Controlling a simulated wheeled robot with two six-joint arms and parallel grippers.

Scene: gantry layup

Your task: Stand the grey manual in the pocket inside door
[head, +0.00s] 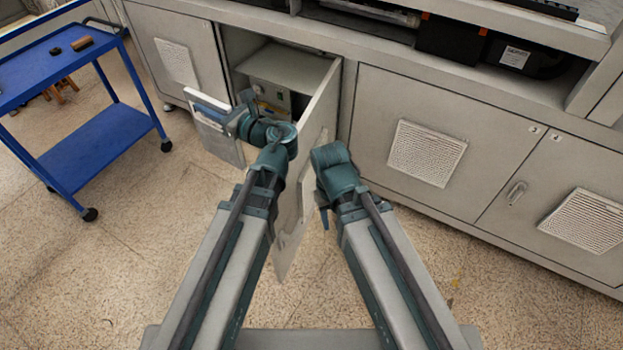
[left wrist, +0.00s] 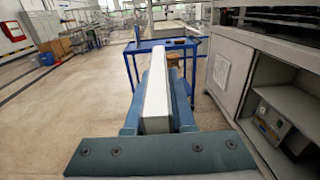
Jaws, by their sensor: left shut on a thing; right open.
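The grey manual (head: 222,146) is a flat slab with a pale edge, held upright in front of the open cabinet. My left gripper (head: 238,117) is shut on it; in the left wrist view the manual (left wrist: 157,92) runs away between the blue fingers (left wrist: 158,122). The open door (head: 318,112) stands out from the cabinet, right of the manual and apart from it. A pale raised piece (head: 291,222) shows low on the door; I cannot tell whether it is the pocket. My right gripper (head: 324,215) is open beside the door, largely hidden by its wrist.
The cabinet opening (head: 245,48) holds a grey box with controls (head: 270,95); it also shows in the left wrist view (left wrist: 268,120). A blue cart (head: 95,152) stands left. Closed cabinet doors (head: 400,185) line the right. The floor between cart and cabinet is clear.

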